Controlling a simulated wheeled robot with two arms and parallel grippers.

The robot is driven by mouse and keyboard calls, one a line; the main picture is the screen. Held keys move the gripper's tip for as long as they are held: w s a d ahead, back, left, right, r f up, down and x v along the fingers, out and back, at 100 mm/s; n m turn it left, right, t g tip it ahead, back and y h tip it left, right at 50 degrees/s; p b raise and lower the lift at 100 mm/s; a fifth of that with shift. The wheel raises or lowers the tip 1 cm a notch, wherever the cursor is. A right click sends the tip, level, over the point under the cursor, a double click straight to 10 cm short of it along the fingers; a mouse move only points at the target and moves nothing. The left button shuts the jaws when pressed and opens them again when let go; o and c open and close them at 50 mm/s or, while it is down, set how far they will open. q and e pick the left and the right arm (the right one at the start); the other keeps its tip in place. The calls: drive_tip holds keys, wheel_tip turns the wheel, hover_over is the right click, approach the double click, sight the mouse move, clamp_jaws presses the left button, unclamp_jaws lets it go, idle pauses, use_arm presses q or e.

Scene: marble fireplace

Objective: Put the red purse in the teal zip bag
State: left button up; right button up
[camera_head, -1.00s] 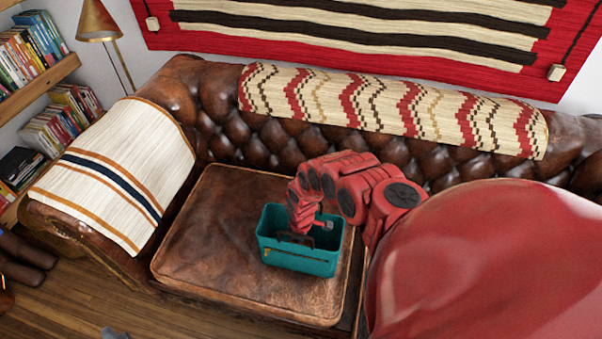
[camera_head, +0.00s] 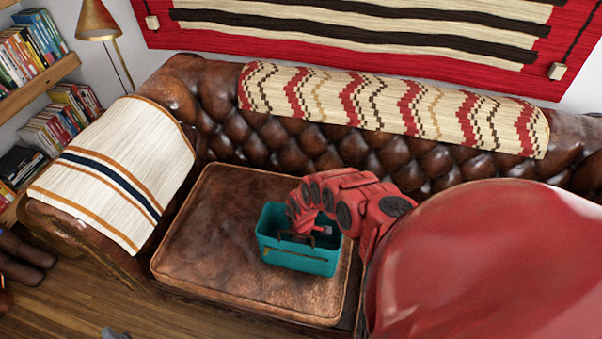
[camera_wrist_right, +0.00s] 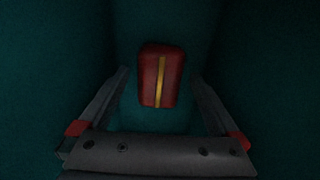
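The teal zip bag (camera_head: 300,260) stands open on the brown leather seat cushion. My right gripper (camera_head: 298,238) reaches down into it from above. In the right wrist view the red purse (camera_wrist_right: 160,78), with a yellow stripe down it, lies inside against the dark teal interior (camera_wrist_right: 60,60). The fingers of my right gripper (camera_wrist_right: 160,75) are spread, one on each side of the purse, with a gap showing on both sides. In the head view the purse cannot be made out inside the bag. My left gripper is not clearly in view.
The leather sofa has a tufted back (camera_head: 220,130) behind the bag and an armrest with a striped cloth (camera_head: 120,170) at the left. The cushion (camera_head: 200,235) is clear left of the bag. A bookshelf (camera_head: 40,90) and a lamp (camera_head: 97,22) stand far left.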

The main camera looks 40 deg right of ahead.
drive_tip(key=shift+r, duration=0.5)
wheel_tip(320, 180, up, 11)
drive_tip(key=p, duration=0.4)
drive_tip(key=shift+r, duration=0.1)
